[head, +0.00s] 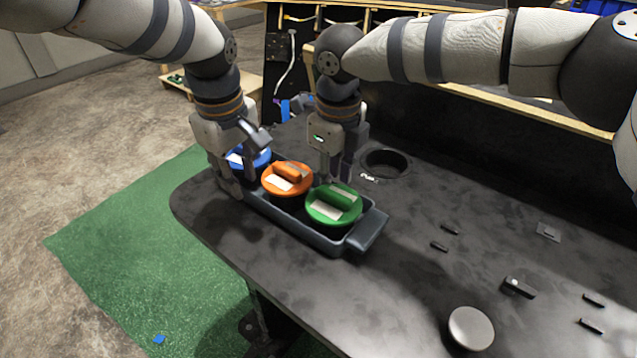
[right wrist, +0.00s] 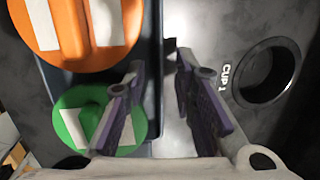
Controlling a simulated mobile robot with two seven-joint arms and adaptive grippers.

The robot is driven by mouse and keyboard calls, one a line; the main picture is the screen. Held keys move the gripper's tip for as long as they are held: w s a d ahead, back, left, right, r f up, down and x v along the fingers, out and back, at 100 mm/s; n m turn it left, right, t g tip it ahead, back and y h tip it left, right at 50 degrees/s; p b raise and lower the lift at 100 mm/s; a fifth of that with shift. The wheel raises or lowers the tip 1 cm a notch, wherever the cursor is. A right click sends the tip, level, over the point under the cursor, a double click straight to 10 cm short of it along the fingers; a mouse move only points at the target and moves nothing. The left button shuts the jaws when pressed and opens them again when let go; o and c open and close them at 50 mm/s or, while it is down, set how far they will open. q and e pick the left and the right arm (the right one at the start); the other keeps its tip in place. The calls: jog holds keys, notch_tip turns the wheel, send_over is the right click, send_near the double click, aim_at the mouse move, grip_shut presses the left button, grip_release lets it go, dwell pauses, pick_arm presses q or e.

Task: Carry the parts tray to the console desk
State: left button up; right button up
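The dark parts tray (head: 300,227) sits on the left end of the black console desk (head: 420,290). It holds three round lidded parts in a row: blue (head: 262,157), orange (head: 288,178) and green (head: 333,204). My left gripper (head: 243,160) is at the tray's left end by the blue part, its fingers spread apart; its contact is unclear. My right gripper (head: 340,172) points down at the tray's back side, behind the orange and green parts. In the right wrist view its fingers (right wrist: 158,105) are apart, with the tray's wall and bare desk between them.
A round cup hole (head: 385,163), labelled CUP 1 in the right wrist view, is right behind the tray. A round grey knob (head: 471,328) and several small dark pieces are farther right on the desk. A green mat (head: 150,240) lies on the floor at left.

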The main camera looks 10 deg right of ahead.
jog(key=shift+r, duration=0.25)
pick_arm(q)
notch_tip(320, 180, up, 12)
jog(key=s, duration=0.1)
jog(key=shift+s, duration=0.35)
pick_arm(e)
notch_tip(320, 180, up, 12)
jog(key=s, duration=0.1)
jog(key=shift+s+f, duration=0.25)
jog(key=shift+s, duration=0.15)
pick_arm(q)
jog(key=shift+f, duration=0.1)
